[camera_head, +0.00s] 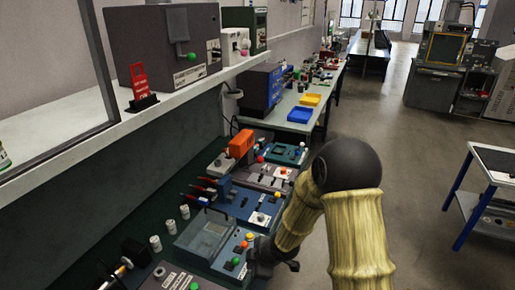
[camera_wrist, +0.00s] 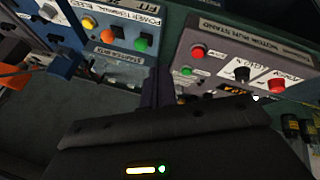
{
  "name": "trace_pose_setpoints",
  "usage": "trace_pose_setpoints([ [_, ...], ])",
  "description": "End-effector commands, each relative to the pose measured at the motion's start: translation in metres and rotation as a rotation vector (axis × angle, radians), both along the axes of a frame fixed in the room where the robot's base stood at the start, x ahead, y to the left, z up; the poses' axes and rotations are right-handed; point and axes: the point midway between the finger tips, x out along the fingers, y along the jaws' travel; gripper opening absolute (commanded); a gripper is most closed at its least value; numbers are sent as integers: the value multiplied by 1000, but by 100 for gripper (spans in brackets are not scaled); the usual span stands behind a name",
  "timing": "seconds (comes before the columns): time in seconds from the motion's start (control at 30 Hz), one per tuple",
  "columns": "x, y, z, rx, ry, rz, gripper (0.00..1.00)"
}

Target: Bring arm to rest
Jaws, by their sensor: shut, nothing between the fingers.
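My arm (camera_head: 358,225), with pale ribbed sleeves and a dark round elbow, reaches in from the lower right in the head view. Its far end bends down toward the front edge of the workbench. My gripper shows in the wrist view (camera_wrist: 157,85) as a dark body with narrow fingers pointing to the panels. It is shut and empty. A grey motor run stand panel (camera_wrist: 240,65) with red and green buttons lies beyond it to the right. A blue power terminal block (camera_wrist: 115,25) lies to its upper left. I cannot tell the exact gap to the panels.
Devices crowd the dark bench, including a blue-grey box (camera_head: 205,237) and an orange block (camera_head: 241,142). A shelf (camera_head: 60,150) overhangs the bench at left. A blue-legged cart (camera_head: 490,170) stands at right. The grey floor (camera_head: 415,215) between is open.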

Motion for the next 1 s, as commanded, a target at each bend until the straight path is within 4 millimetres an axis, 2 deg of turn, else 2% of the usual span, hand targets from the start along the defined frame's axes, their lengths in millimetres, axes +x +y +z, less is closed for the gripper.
trace_pose_setpoints([
  [0.03, -1, -20, 15, -22, 16, -105, 0],
  [0.1, -6, -45, 31, -46, 51, -257, 0],
  [0.27, -31, -98, 68, -61, 129, -615, 0],
  [0.4, -65, -135, 96, -32, 206, -928, 0],
  [0.5, -95, -154, 114, 9, 268, -1147, 0],
  [0.6, -123, -165, 127, 64, 334, -1339, 0],
  [0.7, -143, -170, 134, 108, 387, -1466, 0],
  [0.8, -152, -171, 137, 127, 413, -1520, 0],
  [1.0, -152, -171, 137, 128, 416, -1524, 0],
])
